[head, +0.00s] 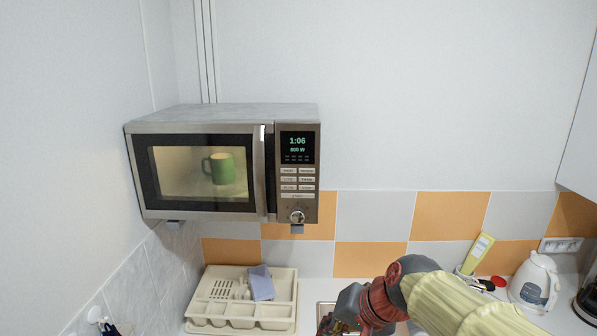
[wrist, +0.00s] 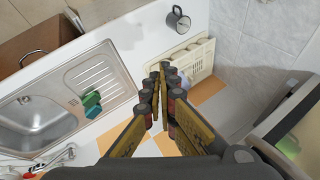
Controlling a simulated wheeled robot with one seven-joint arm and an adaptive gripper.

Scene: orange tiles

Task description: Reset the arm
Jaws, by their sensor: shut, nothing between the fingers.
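My arm (head: 430,291) reaches in from the lower right of the head view, below and to the right of the microwave. In the wrist view my gripper (wrist: 162,66) points toward the counter and dish rack, with its fingers together and nothing between them. The microwave (head: 222,113) is mounted on the wall with its door shut and its display lit at 1:06. A green mug (head: 222,168) stands inside behind the glass. The gripper touches nothing that I can see.
A cream dish rack (head: 243,325) with a bluish cloth (head: 261,283) lies under the microwave. A white kettle (head: 535,282) stands at the right. The wrist view shows a sink (wrist: 40,118) with a green sponge (wrist: 92,101) beside it, and a grey mug (wrist: 178,19).

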